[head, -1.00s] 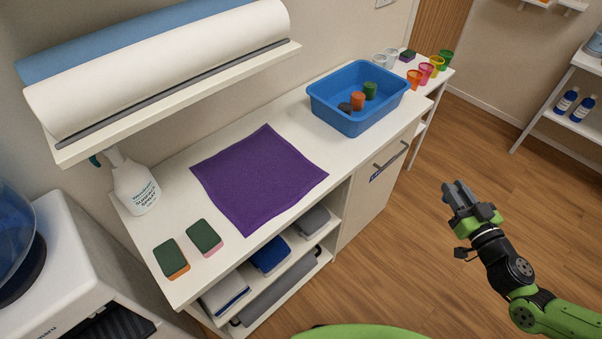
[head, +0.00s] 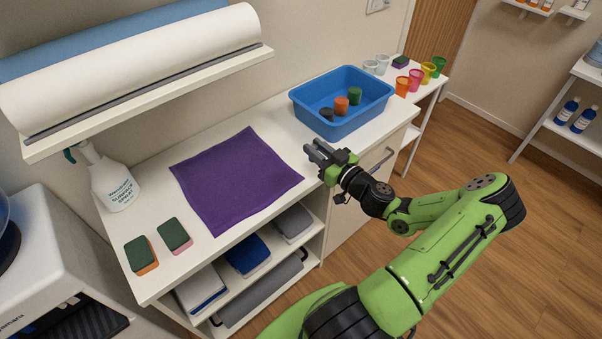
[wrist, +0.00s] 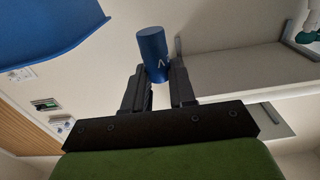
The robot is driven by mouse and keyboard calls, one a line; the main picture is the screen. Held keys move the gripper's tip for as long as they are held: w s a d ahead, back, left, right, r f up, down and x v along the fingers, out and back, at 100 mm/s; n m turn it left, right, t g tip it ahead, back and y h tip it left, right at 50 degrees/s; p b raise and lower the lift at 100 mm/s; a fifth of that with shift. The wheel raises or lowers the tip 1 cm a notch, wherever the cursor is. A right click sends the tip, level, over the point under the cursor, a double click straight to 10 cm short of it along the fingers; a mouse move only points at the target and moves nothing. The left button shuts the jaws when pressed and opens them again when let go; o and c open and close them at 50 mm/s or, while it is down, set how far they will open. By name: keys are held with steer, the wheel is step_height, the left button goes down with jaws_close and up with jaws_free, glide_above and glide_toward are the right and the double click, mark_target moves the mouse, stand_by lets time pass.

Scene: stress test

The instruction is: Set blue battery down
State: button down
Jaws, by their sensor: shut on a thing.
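The blue battery (wrist: 153,54) is a small blue cylinder with a white mark, held between the fingertips of my gripper (wrist: 158,78) in the wrist view. In the head view my gripper (head: 318,154) is above the front edge of the white counter (head: 225,138), between the purple cloth (head: 235,178) and the blue tub (head: 338,129). The battery cannot be made out in the head view.
The blue tub holds a dark, an orange and a green piece. Two sponges (head: 174,236) and a spray bottle (head: 115,184) stand at the counter's left. Several coloured cups (head: 415,79) stand beyond the tub. White counter shows bare between cloth and tub.

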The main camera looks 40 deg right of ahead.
step_height(320, 180, down, 8)
steer(key=shift+r+b, duration=0.2)
steer(key=shift+b, duration=0.3)
steer(key=shift+f, duration=0.2)
steer(key=c, duration=0.9)
jaws_free()
